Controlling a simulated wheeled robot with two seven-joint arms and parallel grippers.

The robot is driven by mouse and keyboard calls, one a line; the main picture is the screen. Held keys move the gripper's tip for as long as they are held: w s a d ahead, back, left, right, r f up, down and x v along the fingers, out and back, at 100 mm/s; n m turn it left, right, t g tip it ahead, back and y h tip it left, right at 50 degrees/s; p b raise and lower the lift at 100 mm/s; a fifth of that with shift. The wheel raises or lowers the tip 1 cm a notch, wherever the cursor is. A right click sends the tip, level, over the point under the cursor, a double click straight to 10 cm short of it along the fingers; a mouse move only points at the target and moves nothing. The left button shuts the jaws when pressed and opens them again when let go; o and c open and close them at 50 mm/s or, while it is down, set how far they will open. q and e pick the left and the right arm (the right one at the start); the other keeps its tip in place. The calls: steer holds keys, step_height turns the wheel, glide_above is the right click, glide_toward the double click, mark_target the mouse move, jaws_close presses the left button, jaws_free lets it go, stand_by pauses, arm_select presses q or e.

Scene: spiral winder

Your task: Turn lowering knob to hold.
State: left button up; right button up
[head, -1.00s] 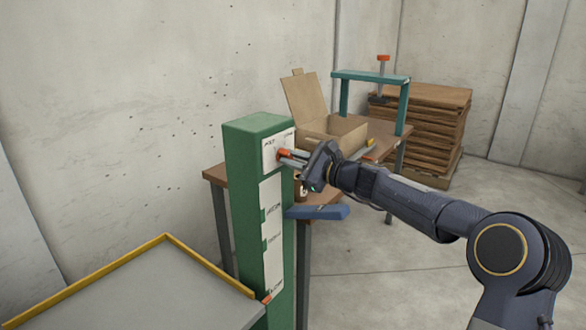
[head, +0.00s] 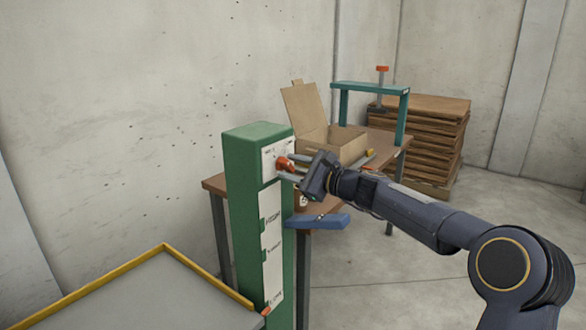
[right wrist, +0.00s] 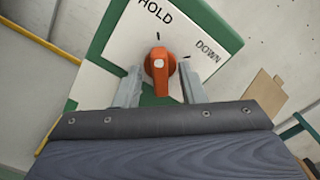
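The orange lowering knob (head: 284,164) sits on a white plate (head: 268,162) at the top of the green machine column (head: 247,190). In the right wrist view the knob (right wrist: 160,72) shows with HOLD printed above it and DOWN to its upper right. My right gripper (right wrist: 161,86) is open, with one finger on each side of the knob and a small gap visible on both sides. It also shows in the head view (head: 292,168). My left gripper is not in view.
A yellow-edged grey table (head: 150,295) stands at the lower left. A blue bar (head: 318,221) juts out below my right gripper. Behind are a workbench with an open cardboard box (head: 340,143), a teal frame (head: 370,88) and stacked boards (head: 425,140).

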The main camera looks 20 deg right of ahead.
steer(key=shift+s+d, duration=0.1)
steer(key=v, duration=0.7)
steer(key=shift+s+d+b, duration=0.15)
steer(key=shift+s+b, duration=0.1)
steer(key=shift+b, duration=0.1)
steer(key=s+a+f+n+g+h, duration=0.1)
steer(key=s+a+f+n+g, duration=0.2)
steer(key=s, duration=0.5)
steer(key=s+a+f+n+g+h, duration=0.15)
steer(key=s+f+n, duration=0.3)
steer(key=s, duration=0.45)
steer(key=s+a+f+n+g+h, duration=0.1)
steer(key=s+a+f+n+g, duration=0.1)
steer(key=s+n, duration=0.45)
steer(key=s+d+f+n+g+h, duration=0.2)
steer(key=s+f+n+h, duration=0.2)
steer(key=s+f, duration=0.9)
step_height(320, 180, up, 22)
steer(key=s+p, duration=0.2)
steer(key=p, duration=1.8)
steer(key=shift+s+n, duration=0.25)
steer(key=shift+n, duration=0.05)
